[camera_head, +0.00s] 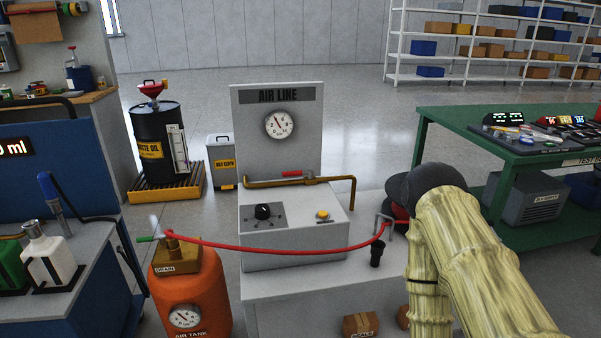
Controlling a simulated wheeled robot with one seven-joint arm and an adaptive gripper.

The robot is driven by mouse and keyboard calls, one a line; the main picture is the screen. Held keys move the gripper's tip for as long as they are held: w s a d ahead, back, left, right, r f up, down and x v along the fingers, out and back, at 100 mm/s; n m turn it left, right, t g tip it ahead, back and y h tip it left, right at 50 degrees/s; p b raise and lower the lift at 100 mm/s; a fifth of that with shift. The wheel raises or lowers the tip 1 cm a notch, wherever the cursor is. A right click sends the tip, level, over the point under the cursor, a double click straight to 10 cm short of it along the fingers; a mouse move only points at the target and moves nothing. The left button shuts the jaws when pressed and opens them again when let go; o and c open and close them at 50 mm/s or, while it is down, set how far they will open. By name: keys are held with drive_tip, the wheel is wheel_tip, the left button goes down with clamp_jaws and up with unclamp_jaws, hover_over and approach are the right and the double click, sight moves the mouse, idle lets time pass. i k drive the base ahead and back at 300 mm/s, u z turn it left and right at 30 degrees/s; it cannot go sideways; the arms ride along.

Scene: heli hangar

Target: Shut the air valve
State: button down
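The air line station has a grey panel marked AIR LINE (236,130) with a round gauge (279,124) whose needle points up and left. A brass pipe (335,179) runs in front of the panel. A small red lever (298,175) sits on this pipe and lies roughly along it. An orange air tank (190,290) stands at the lower left, with a brass block marked DRAIN and a small green-ended fitting on top. A red hose (290,250) runs from the tank top to a grey bracket (383,222). My gripper does not show; my arm fills the lower right.
A black knob (263,212) and a yellow button (323,215) sit on the grey box below the pipe. A black cup (377,253) stands near my arm. A green bench (450,125) is at right, a blue cart (90,270) at left. Open floor lies behind.

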sight(309, 172)
drive_tip(key=z, duration=0.05)
drive_tip(key=k, duration=0.6)
drive_tip(key=u, duration=0.75)
drive_tip(key=i, duration=1.1)
drive_tip(key=z, duration=0.4)
